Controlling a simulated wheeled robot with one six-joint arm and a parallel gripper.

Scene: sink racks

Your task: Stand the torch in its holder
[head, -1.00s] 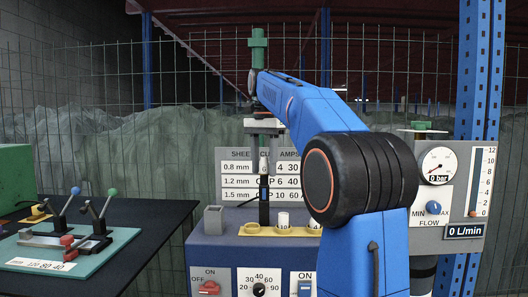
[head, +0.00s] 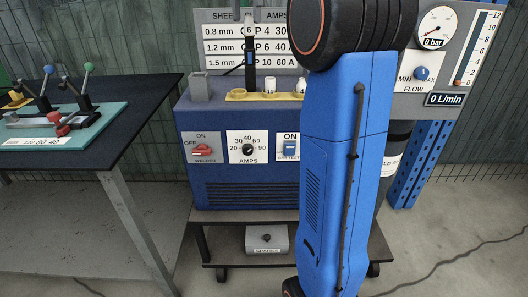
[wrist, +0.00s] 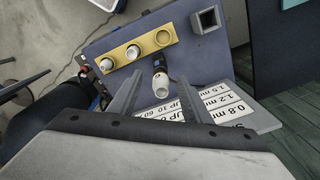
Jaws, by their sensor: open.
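The torch (head: 250,72) is a dark, slim body standing upright on top of the blue welder, just behind the yellow cup rack. In the wrist view the torch (wrist: 160,68) shows a white nozzle pointing up toward the camera. My gripper (wrist: 159,77) is open, its two fingers on either side of the torch with gaps showing. The torch is not gripped. The holder appears to be the grey, square, open-topped box (head: 200,88) at the left of the welder top; it also shows in the wrist view (wrist: 207,19) and looks empty. My gripper is mostly beyond the head view's top edge.
The yellow rack (head: 236,97) holds white cups beside the torch and has one empty-looking hole. The amps chart (head: 222,47) stands close behind. A gauge panel (head: 407,100) is at right, a dark bench (head: 125,88) at left. My blue arm hides the welder's right side.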

